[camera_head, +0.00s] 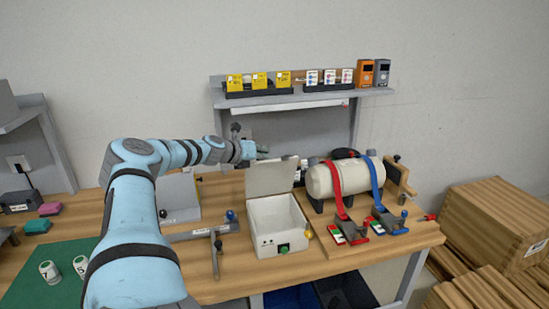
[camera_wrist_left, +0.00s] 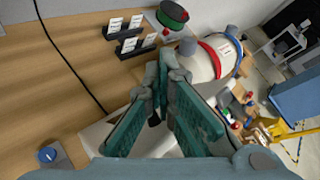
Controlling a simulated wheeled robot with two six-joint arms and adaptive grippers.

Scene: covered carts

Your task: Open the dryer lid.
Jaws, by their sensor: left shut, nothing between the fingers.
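The dryer is a white open-topped box (camera_head: 278,226) on the wooden bench in the head view, with a green knob low on its front. Its pale lid (camera_head: 272,177) stands raised, about upright, along the box's back edge, and the box interior shows. My left gripper (camera_head: 263,151) is at the top left of the lid; whether it touches the lid I cannot tell. In the left wrist view, the teal-padded fingers of my left gripper (camera_wrist_left: 164,88) are shut with nothing held. My right gripper is in neither view.
A cream tank (camera_head: 345,178) with red and blue straps stands right of the dryer. A grey T-shaped bar (camera_head: 214,234) lies on the left. A shelf (camera_head: 305,98) with several boxes is behind. A blue knob (camera_wrist_left: 46,155) shows in the wrist view.

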